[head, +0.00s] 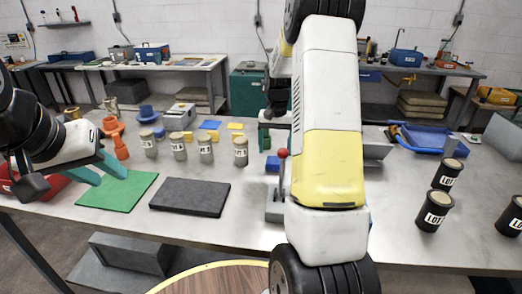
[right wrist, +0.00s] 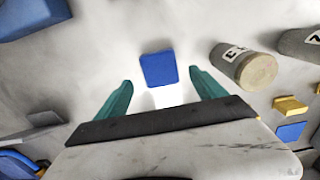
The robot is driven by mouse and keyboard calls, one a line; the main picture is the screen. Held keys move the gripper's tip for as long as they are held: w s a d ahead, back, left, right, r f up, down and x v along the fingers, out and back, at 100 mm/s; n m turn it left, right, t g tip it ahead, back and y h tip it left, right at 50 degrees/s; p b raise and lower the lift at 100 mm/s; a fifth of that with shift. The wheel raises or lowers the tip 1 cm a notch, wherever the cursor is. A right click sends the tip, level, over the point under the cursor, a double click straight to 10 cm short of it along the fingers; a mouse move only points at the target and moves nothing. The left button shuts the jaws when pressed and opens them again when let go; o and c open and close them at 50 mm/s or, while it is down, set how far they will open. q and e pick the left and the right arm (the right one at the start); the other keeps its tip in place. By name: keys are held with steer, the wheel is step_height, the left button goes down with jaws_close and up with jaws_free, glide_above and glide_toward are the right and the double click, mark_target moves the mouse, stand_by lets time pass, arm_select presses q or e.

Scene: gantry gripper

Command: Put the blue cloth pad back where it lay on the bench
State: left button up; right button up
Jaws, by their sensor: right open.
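A small blue pad (right wrist: 158,69) lies flat on the pale bench top in the right wrist view, ahead of and between the two teal fingers of my right gripper (right wrist: 160,98). The fingers are apart and nothing is held. In the head view my right arm covers most of that gripper; a blue piece (head: 272,163) shows beside the arm, probably the same pad.
Labelled canisters (head: 205,148) stand left of my right arm; one (right wrist: 245,65) is close to the right gripper's finger. A red-knobbed lever (head: 282,154) stands near the arm. A dark mat (head: 190,197), orange fitting (head: 116,136) and black jars (head: 435,210) are also on the bench.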

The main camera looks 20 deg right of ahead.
mark_target(275, 160)
steer(key=s+a+r+n+t, duration=0.1)
steer(key=s+a+r, duration=0.1)
steer(key=r, duration=0.4)
steer(key=s+a+r, duration=0.1)
steer(key=s+r, duration=0.1)
steer(key=r, duration=0.4)
steer(key=s+a+r+n+t, duration=0.1)
steer(key=s+a+r, duration=0.1)
steer(key=s, duration=0.5)
steer(key=s+a+r+n+t+y, duration=0.1)
steer(key=s+a+r+n+t, duration=0.1)
steer(key=s+a, duration=0.3)
steer(key=s+a+r+n+t+y, duration=0.1)
steer(key=s+a, duration=0.3)
steer(key=s, duration=0.6)
steer(key=shift+s+a+r+n+t, duration=0.25)
steer(key=shift+s+r+n+t, duration=0.15)
steer(key=shift+r+t, duration=0.3)
